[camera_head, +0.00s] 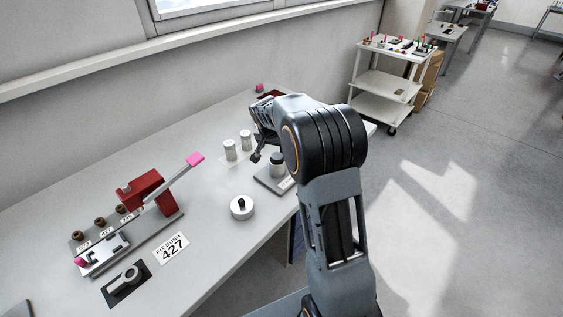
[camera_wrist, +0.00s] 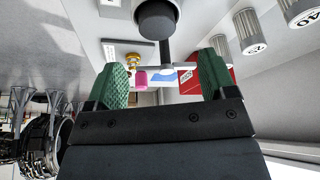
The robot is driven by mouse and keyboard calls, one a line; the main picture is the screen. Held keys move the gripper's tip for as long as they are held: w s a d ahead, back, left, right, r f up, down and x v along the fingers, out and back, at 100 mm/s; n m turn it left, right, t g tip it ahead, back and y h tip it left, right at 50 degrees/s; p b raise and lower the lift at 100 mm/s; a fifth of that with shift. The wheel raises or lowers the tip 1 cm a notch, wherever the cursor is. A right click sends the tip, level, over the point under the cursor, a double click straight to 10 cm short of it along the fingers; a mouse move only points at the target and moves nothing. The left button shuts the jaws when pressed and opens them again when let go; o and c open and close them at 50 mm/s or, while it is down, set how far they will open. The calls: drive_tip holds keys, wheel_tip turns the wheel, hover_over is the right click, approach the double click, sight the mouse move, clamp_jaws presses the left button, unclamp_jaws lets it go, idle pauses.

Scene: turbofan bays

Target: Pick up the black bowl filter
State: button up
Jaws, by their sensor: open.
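A dark, round-topped cylinder with a paler grey body (camera_head: 277,168), which looks like the black bowl filter, stands on a grey base plate (camera_head: 262,183) near the bench's right edge. In the wrist view the dark cylinder (camera_wrist: 156,20) shows at the top middle, beyond my fingertips. My gripper (camera_wrist: 162,75) is open, its two green pads spread with nothing held between them. In the head view my gripper (camera_head: 261,147) is close beside and above the cylinder, partly hidden by my arm. I cannot tell the exact gap between them.
Two white ribbed cartridges (camera_head: 230,150) (camera_head: 246,140) stand left of my gripper. A round pale part with a black knob (camera_head: 241,208) sits nearer. A white cart (camera_head: 385,85) stands beyond the bench.

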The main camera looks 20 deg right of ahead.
sight(277, 155)
drive_tip(key=shift+p+x, duration=0.9)
drive_tip(key=shift+x, duration=2.4)
drive_tip(key=shift+s+a, duration=0.1)
drive_tip(key=shift+c, duration=0.2)
drive_tip(key=c, duration=1.3)
